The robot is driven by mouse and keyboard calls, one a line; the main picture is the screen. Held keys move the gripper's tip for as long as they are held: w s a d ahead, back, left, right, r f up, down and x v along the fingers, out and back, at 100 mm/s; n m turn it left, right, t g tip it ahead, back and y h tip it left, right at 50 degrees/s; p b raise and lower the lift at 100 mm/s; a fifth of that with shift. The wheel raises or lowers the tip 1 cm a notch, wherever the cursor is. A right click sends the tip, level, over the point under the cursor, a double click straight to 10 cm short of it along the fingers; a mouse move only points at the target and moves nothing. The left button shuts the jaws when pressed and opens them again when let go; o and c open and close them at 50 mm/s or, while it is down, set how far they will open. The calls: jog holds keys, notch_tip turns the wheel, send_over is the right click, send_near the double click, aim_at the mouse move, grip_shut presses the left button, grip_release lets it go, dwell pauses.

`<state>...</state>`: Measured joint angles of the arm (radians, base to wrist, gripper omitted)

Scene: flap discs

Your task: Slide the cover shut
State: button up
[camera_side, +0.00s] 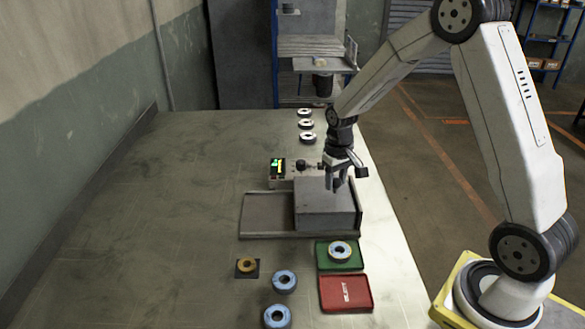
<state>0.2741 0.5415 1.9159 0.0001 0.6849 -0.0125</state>
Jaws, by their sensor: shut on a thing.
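The grey cover (322,215) is a box-like block on the right part of a low frame with rails (250,234). To its left, the brownish bed of the frame (268,211) lies uncovered. My gripper (337,186) points down at the top of the cover, near its far side. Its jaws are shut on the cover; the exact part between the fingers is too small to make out.
A unit with a lit green display (278,168) stands just behind the frame. In front are a green tray (325,264) bearing a disc (340,251), a red tray (345,293), blue discs (284,281) and a tan disc (246,265). Several discs (306,125) line up behind. The table's left is clear.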

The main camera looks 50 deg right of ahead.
jog(key=shift+s+d, duration=0.15)
jog(key=shift+d, duration=0.1)
jog(key=o, duration=0.9)
jog(key=shift+r, duration=0.1)
jog(key=shift+r, duration=3.95)
jog(key=shift+a, duration=0.15)
jog(key=s+a+f+n+t, duration=0.1)
jog(key=s+a, duration=0.3)
jog(key=s+a+f+n, duration=0.1)
jog(key=s+a, duration=0.2)
jog(key=s, duration=0.1)
jog(key=s+a+f+n+t, duration=0.1)
jog(key=s+a+f, duration=0.1)
jog(key=s+a, duration=0.2)
jog(key=shift+s+a+t, duration=0.3)
jog(key=shift+s+a, duration=0.05)
